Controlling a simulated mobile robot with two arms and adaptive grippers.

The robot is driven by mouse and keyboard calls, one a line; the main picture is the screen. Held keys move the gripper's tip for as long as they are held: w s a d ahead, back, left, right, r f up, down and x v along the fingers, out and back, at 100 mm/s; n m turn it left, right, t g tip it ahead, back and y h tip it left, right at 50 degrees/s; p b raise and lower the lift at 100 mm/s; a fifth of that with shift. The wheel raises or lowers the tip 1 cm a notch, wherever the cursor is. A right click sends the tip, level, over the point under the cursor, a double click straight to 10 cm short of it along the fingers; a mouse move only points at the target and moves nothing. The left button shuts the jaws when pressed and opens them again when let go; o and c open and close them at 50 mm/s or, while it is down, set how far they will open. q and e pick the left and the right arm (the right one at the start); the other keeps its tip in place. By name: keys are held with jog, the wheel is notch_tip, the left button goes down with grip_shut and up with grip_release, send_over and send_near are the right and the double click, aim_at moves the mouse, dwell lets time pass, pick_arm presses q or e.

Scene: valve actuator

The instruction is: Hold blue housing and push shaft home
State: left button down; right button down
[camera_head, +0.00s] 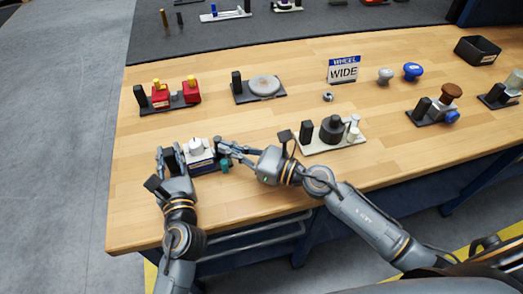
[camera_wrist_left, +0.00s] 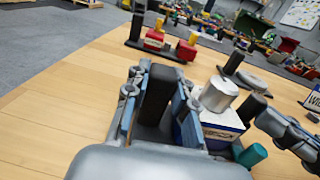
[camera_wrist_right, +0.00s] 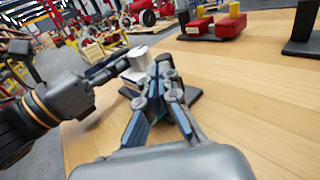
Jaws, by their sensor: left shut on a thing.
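The housing (camera_head: 200,160) is a blue and white box with a pale round cylinder (camera_wrist_left: 218,95) on top, standing at the table's front left. A black post (camera_wrist_left: 157,95) stands at its left on the same dark base. My left gripper (camera_head: 170,155) has its fingers on both sides of this post and is shut on it; one finger lies between post and housing. A teal shaft (camera_head: 225,166) sticks out at the housing's right; it also shows in the left wrist view (camera_wrist_left: 250,155). My right gripper (camera_wrist_right: 161,75) is beside the housing's right side, its fingertips together. Whether they touch the shaft is unclear.
Behind stand a red fixture (camera_head: 178,96), a grey disc fixture (camera_head: 262,86) and a WIDE sign (camera_head: 343,70). A white-based fixture (camera_head: 332,134) stands right of my right gripper, near its arm. Bare wood lies between the housing and the back fixtures.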

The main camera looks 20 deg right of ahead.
pick_arm(q)
jog(key=shift+f, duration=0.3)
pick_arm(e)
jog(key=v, duration=1.3)
jog(key=shift+s+d, duration=0.15)
jog(key=shift+d, duration=0.2)
pick_arm(q)
jog(key=c, duration=1)
grip_release()
jog(key=shift+r, duration=0.1)
jog(key=shift+c, duration=0.2)
pick_arm(e)
jog(key=shift+a+f, duration=0.1)
pick_arm(q)
jog(key=shift+s, duration=0.1)
